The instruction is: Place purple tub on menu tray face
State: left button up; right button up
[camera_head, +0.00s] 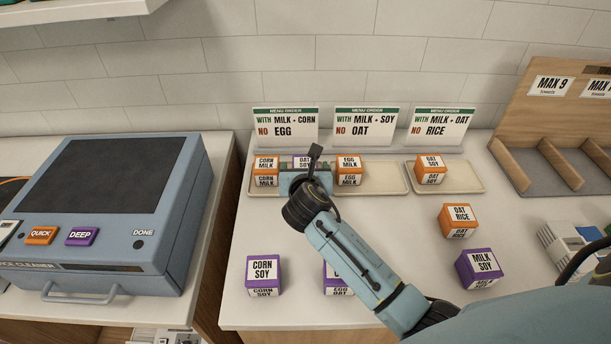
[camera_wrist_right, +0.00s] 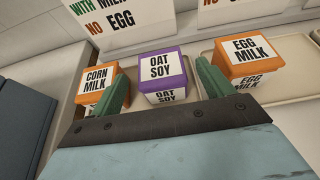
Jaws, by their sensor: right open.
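A purple tub labelled OAT SOY (camera_head: 302,160) stands at the right part of the left menu tray (camera_head: 255,188), beside an orange CORN MILK tub (camera_head: 265,170). My right gripper (camera_head: 305,178) is over this tray. In the right wrist view the purple OAT SOY tub (camera_wrist_right: 163,72) shows between its two green fingers, which are apart. I cannot tell whether they touch it. An orange EGG MILK tub (camera_head: 348,170) is on the middle tray (camera_head: 385,178). An orange OAT SOY tub (camera_head: 431,168) is on the right tray (camera_head: 465,178). My left gripper is not in view.
Purple tubs CORN SOY (camera_head: 264,276), EGG OAT (camera_head: 334,282) and MILK SOY (camera_head: 479,268) stand on the counter, with an orange OAT RICE tub (camera_head: 459,220). Menu cards (camera_head: 285,125) stand behind the trays. A blue cleaner (camera_head: 110,210) is left; a wooden rack (camera_head: 550,150) is right.

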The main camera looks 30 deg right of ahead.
jog(key=p+v, duration=0.1)
jog(key=v, duration=0.7)
